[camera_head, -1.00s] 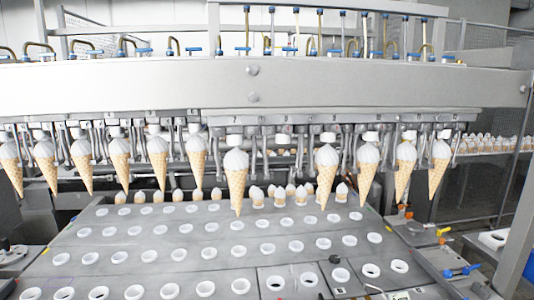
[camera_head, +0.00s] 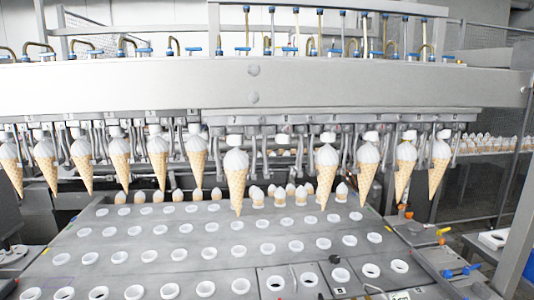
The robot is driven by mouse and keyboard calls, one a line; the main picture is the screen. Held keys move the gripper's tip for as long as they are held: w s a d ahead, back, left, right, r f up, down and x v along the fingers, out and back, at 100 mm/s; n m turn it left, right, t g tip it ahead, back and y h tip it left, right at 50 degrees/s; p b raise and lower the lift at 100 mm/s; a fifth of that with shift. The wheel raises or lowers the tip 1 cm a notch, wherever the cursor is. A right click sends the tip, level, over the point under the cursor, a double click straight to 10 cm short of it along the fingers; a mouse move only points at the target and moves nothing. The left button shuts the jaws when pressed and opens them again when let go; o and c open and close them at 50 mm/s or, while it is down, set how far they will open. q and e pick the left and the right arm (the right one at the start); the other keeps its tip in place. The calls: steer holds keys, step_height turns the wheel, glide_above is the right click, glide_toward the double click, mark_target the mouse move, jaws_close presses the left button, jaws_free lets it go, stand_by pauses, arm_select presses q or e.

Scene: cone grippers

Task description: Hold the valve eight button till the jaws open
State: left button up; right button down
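A row of metal jaws hangs under a long white beam (camera_head: 130,85), and most of them hold a cone topped with white cream, such as the large cone (camera_head: 236,180) under the number 7. Station 8 (camera_head: 284,130) is just right of it and has no cone under it. Its jaws are too small to tell whether they are open or shut. To its right, another cone (camera_head: 327,175) hangs in its jaws. The valve eight button cannot be made out. Neither of my grippers is in view.
A grey plate (camera_head: 120,240) with rows of white-rimmed holes slopes below the cones. Blue-handled valves and bent brass pipes (camera_head: 125,45) line the beam's top. Yellow and blue levers (camera_head: 462,270) and a grey frame post (camera_head: 515,235) stand at the right.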

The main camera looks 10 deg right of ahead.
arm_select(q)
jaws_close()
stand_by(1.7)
